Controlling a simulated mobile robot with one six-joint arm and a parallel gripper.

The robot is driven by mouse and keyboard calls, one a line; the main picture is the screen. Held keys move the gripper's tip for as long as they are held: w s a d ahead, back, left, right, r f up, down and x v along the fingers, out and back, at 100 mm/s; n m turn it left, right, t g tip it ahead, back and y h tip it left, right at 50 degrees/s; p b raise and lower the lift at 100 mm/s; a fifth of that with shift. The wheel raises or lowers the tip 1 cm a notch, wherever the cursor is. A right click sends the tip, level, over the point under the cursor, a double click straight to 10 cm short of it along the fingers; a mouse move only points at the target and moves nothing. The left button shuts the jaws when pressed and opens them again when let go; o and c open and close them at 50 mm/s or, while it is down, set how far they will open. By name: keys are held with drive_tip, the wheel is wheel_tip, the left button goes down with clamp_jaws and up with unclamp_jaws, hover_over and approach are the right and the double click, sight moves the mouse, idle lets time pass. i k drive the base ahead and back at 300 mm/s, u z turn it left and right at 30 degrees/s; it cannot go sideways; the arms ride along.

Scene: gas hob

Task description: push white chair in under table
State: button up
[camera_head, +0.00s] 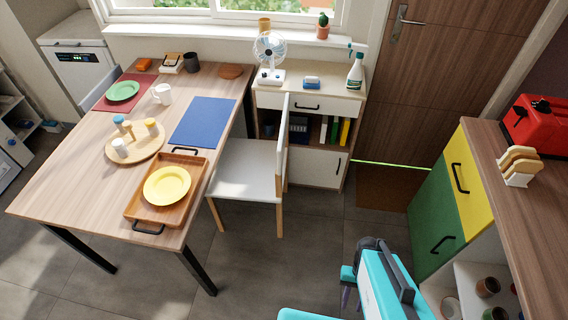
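The white chair (246,172) stands upright at the right side of the wooden table (75,172). It has a white seat, pale wooden legs and a white backrest (281,140) on its right side. Most of the seat shows outside the table; its left edge meets the tabletop's edge in the picture, and whether any of it is under the table is hidden. My gripper (346,296) shows small at the bottom, beside my teal arm, apart from the chair and to its lower right. Its fingers are too unclear to tell open from shut.
A low cabinet (320,168) with a fan (270,55) stands close behind the chair. A wooden tray (188,203) with a yellow plate lies near the table's edge. A counter (532,240) stands at right. Grey floor (275,270) is clear in front of the chair.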

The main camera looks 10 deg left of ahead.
sight(251, 169)
drive_tip(key=i, duration=0.8)
drive_tip(key=z, duration=1.1)
drive_tip(key=k, duration=0.15)
drive_tip(key=u, duration=2.95)
drive_tip(key=i, duration=0.6)
drive_tip(key=u, duration=0.15)
